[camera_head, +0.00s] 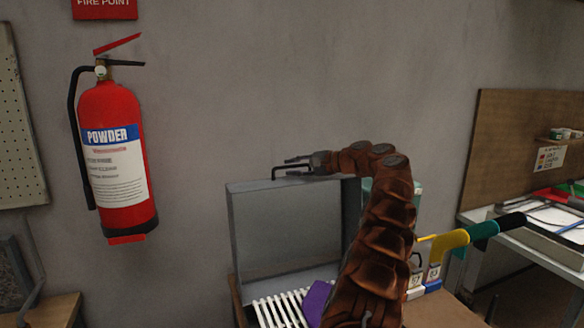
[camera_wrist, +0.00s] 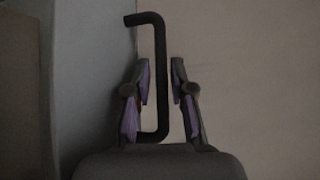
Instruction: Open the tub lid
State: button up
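The grey tub lid (camera_head: 285,232) stands raised, roughly upright, against the wall side in the head view. A black bar handle (camera_head: 284,179) is at its top edge. My gripper (camera_head: 290,161) is at this handle, reaching over from the right. In the wrist view the handle (camera_wrist: 160,75) runs between my two fingers (camera_wrist: 161,72), which have purple pads. The fingers are apart, with a narrow gap visible on either side of the bar. Below the lid, a white slatted rack (camera_head: 280,310) and a purple item (camera_head: 316,300) show; my arm hides the tub's right part.
A red fire extinguisher (camera_head: 112,160) hangs on the wall at left. To the right are a yellow-and-teal form (camera_head: 447,243), small labelled blocks (camera_head: 424,280) and a bench (camera_head: 540,245) with tools and papers. The wall above the lid is clear.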

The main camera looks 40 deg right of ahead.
jog(key=shift+w+a+f, duration=0.1)
jog(key=shift+w+a, duration=0.05)
jog(key=shift+w, duration=0.1)
jog(key=shift+c, duration=0.2)
grip_shut()
